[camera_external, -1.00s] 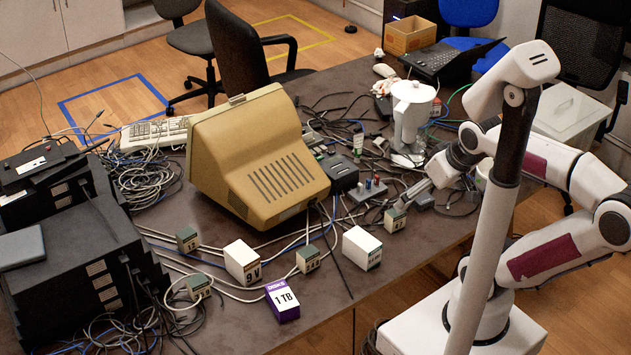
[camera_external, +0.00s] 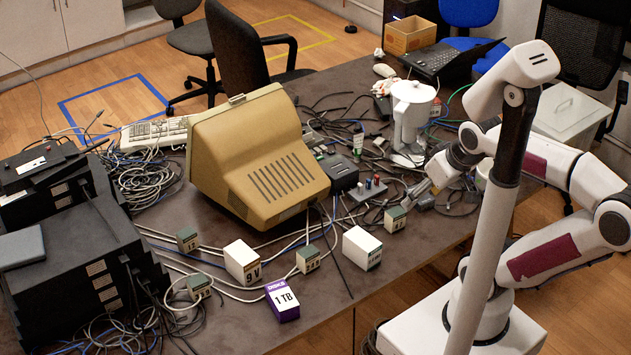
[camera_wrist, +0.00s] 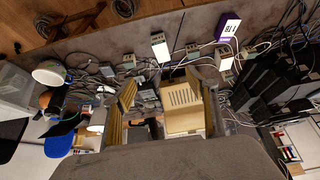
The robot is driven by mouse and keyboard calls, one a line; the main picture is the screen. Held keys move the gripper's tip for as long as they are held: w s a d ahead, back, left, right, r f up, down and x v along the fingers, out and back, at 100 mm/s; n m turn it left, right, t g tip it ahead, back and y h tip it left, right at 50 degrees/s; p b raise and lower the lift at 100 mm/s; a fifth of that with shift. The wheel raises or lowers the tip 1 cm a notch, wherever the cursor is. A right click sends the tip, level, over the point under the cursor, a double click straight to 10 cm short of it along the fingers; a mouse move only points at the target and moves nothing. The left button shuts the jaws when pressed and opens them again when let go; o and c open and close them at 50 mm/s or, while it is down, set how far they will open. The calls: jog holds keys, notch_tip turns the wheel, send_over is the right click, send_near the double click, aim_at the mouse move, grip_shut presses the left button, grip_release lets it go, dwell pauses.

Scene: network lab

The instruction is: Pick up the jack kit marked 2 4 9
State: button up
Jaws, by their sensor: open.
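Several small grey-green boxes with dark number labels stand on the table in the external view: one at the left (camera_external: 187,239), one at the front left (camera_external: 199,287), one in the middle (camera_external: 308,259) and one at the right (camera_external: 395,218). The middle label seems to hold several digits, but I cannot read 2 4 9 surely on any. Small boxes also show in the wrist view (camera_wrist: 192,50), with labels too small to read. My gripper (camera_wrist: 160,82) is open and empty, its fingers spread. In the external view it hangs above the table, right of the boxes.
Loose cables cross the table. Black equipment (camera_external: 75,260) fills the left.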

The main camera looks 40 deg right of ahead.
jog(key=shift+w, duration=0.1)
dwell(0.3)
jog(key=w+d+r+n+t+h, duration=0.1)
jog(key=w+d+r+n+t, duration=0.15)
jog(key=w, duration=0.65)
jog(key=w+d+r+n+t+h, duration=0.1)
jog(key=w+d, duration=0.2)
jog(key=w, duration=0.7)
jog(key=w+d+r+n+t, duration=0.2)
jog(key=w+d, duration=0.1)
jog(key=w, duration=0.6)
jog(key=w+a+f+n+y, duration=0.2)
jog(key=w+f+n, duration=0.15)
jog(key=w, duration=0.45)
jog(key=w+a+f+n+g+y, duration=0.1)
jog(key=w+a+f+n+y, duration=0.2)
jog(key=f, duration=0.4)
jog(key=a+f+n+g+y, duration=0.2)
jog(key=a+f+y, duration=0.25)
jog(key=f, duration=0.35)
jog(key=s+a+f+n+g+y, duration=0.2)
jog(key=s+f+g, duration=0.2)
jog(key=s+f, duration=0.2)
jog(key=s+a+f+n+g+y, duration=0.1)
jog(key=s+f+n+g+y, duration=0.1)
jog(key=s+f, duration=0.4)
jog(key=shift+s+a+f+g+y, duration=0.4)
jog(key=shift+s+g+y, duration=0.3)
jog(key=shift+g, duration=0.35)
